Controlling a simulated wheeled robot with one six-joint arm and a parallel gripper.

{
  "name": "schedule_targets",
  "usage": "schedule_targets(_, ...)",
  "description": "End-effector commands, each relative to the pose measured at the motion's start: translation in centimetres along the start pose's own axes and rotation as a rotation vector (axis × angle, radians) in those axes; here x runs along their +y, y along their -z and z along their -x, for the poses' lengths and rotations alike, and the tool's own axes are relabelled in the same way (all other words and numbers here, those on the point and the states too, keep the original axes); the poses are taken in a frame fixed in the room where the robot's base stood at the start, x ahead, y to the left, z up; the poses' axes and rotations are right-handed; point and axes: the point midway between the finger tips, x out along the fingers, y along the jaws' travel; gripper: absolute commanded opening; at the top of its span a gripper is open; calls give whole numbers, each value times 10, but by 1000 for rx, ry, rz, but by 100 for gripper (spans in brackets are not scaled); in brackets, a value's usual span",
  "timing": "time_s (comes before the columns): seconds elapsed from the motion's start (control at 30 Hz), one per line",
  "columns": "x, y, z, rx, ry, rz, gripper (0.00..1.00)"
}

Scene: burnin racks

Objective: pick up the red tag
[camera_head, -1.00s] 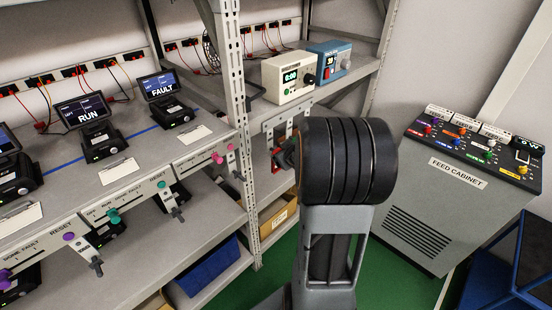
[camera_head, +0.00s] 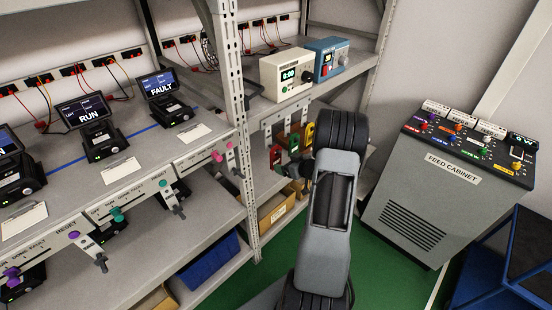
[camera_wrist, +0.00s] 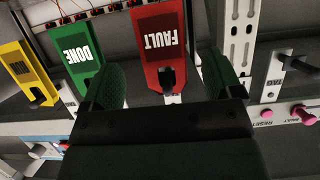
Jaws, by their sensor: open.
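The red tag, printed FAULT, hangs on a dark hook in the wrist view (camera_wrist: 163,32), its text upside down there. It also shows at the left of the tag row in the head view (camera_head: 275,156). My gripper (camera_wrist: 165,75) is open, with one finger on each side of the red tag's hook end. I cannot tell whether either finger touches it. The green DONE tag (camera_wrist: 83,60) hangs beside it, partly behind the left finger. In the head view my gripper is mostly hidden by my arm near the tags.
A yellow tag (camera_wrist: 24,62) hangs beyond the green one. A perforated rack post (camera_wrist: 237,40) stands close to the right finger. Above the tags, a cream instrument (camera_head: 288,78) and a blue one (camera_head: 328,60) sit on the shelf. The feed cabinet (camera_head: 425,205) stands at right.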

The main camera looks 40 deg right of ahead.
Motion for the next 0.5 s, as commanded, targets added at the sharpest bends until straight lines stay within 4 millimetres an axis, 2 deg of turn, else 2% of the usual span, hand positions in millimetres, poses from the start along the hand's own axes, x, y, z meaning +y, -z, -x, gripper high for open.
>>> schedule_targets(0.23, -1, 0, -14, -2, 1, 0, 85)
schedule_targets(0.5, -2, -1, -49, -1, 1, 0, 85)
